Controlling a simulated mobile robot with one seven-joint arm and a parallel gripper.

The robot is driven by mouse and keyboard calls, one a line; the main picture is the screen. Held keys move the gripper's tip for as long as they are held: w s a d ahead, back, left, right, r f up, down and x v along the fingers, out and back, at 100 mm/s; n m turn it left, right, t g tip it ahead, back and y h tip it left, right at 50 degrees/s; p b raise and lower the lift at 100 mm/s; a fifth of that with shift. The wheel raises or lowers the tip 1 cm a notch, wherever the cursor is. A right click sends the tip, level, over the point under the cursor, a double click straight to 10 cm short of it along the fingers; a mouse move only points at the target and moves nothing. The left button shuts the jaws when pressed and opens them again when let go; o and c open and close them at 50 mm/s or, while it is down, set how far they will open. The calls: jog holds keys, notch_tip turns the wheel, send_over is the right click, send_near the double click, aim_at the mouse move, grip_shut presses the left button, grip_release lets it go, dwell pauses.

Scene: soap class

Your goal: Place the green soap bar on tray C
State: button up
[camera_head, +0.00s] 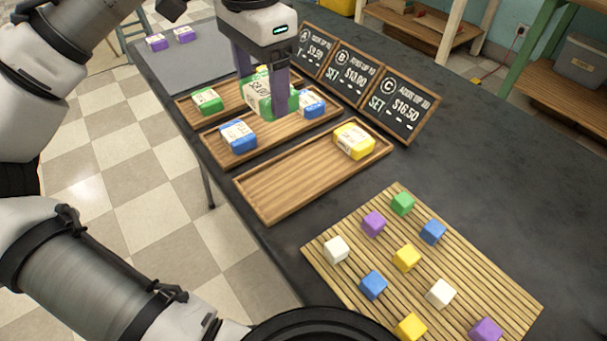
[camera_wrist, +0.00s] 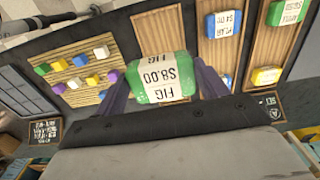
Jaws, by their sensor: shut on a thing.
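My gripper (camera_head: 264,98) is shut on a green soap bar (camera_head: 257,96) with a white label. In the wrist view the bar (camera_wrist: 150,80) sits between the two purple fingers, and its label reads FIG $8.00. In the head view it appears over the middle tray, raised; its exact height is hard to tell. Tray C (camera_head: 270,196), the wooden tray nearest the cube mat, has one yellow soap bar (camera_head: 354,140) at its right end. The rest of its surface is bare. In the wrist view, tray C (camera_wrist: 160,33) is partly hidden behind the held bar.
The middle tray (camera_head: 215,150) holds two blue bars (camera_head: 238,136). The far tray (camera_head: 187,112) holds another green bar (camera_head: 207,101) and a yellow bar (camera_wrist: 267,76). Price signs (camera_head: 400,107) stand behind the trays. A slatted mat (camera_head: 440,265) holds several coloured cubes.

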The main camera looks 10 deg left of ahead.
notch_tip(320, 180, down, 19)
jog(key=b, duration=0.3)
jog(key=shift+f, duration=0.1)
jog(key=shift+f, duration=0.15)
jog(key=o, duration=1)
notch_tip(320, 180, up, 12)
jog(key=shift+r+p, duration=0.15)
jog(key=shift+p, duration=0.85)
